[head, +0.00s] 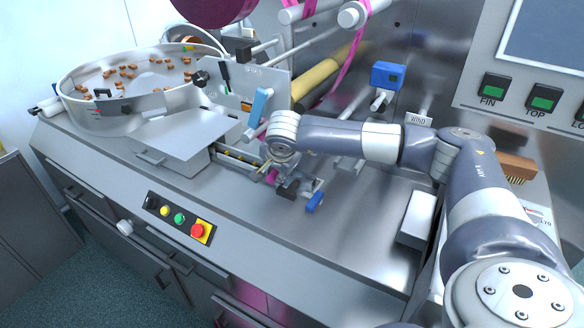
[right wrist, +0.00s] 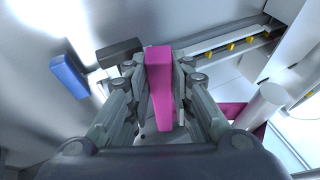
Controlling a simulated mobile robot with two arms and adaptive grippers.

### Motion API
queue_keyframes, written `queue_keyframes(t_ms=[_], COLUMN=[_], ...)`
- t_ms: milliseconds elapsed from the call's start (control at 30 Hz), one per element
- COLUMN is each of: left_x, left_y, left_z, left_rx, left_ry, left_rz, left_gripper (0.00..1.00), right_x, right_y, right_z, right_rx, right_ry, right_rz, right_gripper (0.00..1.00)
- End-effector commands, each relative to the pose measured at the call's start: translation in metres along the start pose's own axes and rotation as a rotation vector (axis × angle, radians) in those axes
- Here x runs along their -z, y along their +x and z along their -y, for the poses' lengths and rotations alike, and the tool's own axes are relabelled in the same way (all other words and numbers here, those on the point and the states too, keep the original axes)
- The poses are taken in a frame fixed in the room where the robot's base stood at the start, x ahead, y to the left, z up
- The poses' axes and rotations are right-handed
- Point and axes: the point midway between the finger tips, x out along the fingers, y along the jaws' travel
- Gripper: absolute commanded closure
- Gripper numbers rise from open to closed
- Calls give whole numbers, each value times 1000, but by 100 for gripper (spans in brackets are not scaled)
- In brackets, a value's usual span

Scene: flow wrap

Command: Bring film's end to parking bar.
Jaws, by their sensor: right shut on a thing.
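My right gripper (head: 274,180) is low over the machine deck, beside the infeed channel. In the right wrist view, its two fingers (right wrist: 160,85) are shut on the magenta film's end (right wrist: 161,92), a narrow strip standing between them. More magenta film (right wrist: 240,113) shows at the right, by a pale roller (right wrist: 268,103). In the head view the film (head: 347,70) runs down from the rollers at the top; its lower course is partly hidden by my arm. I cannot tell which bar is the parking bar. My left gripper is not in view.
A blue-handled part (head: 314,202) sits close to the gripper; its blue end also shows in the wrist view (right wrist: 69,76). A round feeder bowl (head: 85,110) with brown pieces is at left. A button panel (head: 180,218) lies in front.

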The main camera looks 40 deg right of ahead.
Motion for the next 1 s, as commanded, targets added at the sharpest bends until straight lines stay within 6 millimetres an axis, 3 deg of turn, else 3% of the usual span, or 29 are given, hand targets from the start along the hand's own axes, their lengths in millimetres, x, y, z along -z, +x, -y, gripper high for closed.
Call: queue_keyframes(t_ms=[600,1000], left_x=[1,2], left_y=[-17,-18], left_z=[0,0], left_rx=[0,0], left_ry=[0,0], left_rz=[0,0], left_gripper=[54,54], right_x=[12,13], right_y=[-28,-30], right_z=[13,14], right_rx=[2,1], right_ry=[0,0], right_rz=[-1,-1], right_gripper=[100,100])
